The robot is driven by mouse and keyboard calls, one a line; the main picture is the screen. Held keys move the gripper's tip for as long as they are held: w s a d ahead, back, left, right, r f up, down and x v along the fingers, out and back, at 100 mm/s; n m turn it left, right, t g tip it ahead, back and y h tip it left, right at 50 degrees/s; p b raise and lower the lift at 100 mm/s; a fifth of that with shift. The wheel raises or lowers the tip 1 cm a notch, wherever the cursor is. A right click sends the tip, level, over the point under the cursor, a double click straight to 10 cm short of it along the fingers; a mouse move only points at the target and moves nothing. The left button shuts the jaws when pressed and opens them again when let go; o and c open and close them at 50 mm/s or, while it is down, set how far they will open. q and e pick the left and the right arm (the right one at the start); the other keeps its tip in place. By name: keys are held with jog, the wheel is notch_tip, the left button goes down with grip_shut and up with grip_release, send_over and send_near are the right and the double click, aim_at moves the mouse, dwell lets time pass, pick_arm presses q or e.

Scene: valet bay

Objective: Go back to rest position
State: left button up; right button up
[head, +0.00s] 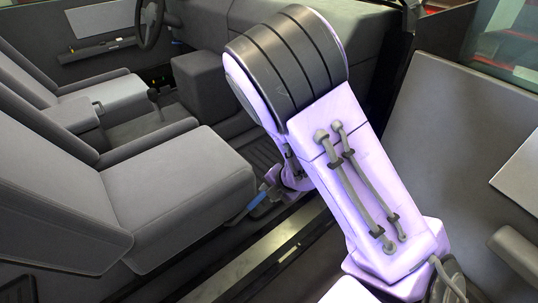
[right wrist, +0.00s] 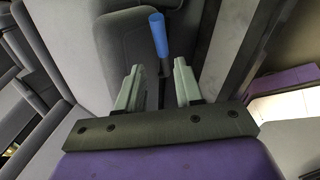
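My right arm reaches down into the car from the lower right in the head view. My right gripper (head: 269,189) is low in the footwell beside the front seat's edge, partly hidden by my own arm. In the right wrist view its two pale green fingers (right wrist: 158,88) stand apart. A dark thin rod with a blue handle (right wrist: 159,34) shows between and beyond them, with gaps on both sides. The blue handle also shows in the head view (head: 257,200), beside the seat cushion. I cannot tell what it rests on. My left gripper is not in view.
The near grey seat (head: 175,180) is left of my arm, with another seat (head: 60,80) behind. The steering wheel (head: 150,20) is at the back. The door panel (head: 450,140) stands close on the right. The door sill (head: 265,255) runs below my arm.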

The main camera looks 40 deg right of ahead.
dwell(0.3)
notch_tip(320, 180, down, 7)
jog(key=s+a+m+t+h, duration=0.2)
jog(key=m, duration=1.9)
jog(key=s+a+f+m+g+h, duration=0.1)
jog(key=s+f+m+g, duration=0.2)
jog(key=s+f, duration=0.5)
jog(key=s+f+m+g+h, duration=0.1)
jog(key=s+f+m+g, duration=0.2)
jog(key=s, duration=0.8)
notch_tip(320, 180, up, 21)
jog(key=t+p, duration=0.1)
jog(key=p, duration=2)
jog(key=shift+s+a+p, duration=0.15)
jog(key=shift+s+p, duration=0.1)
jog(key=shift+p, duration=0.15)
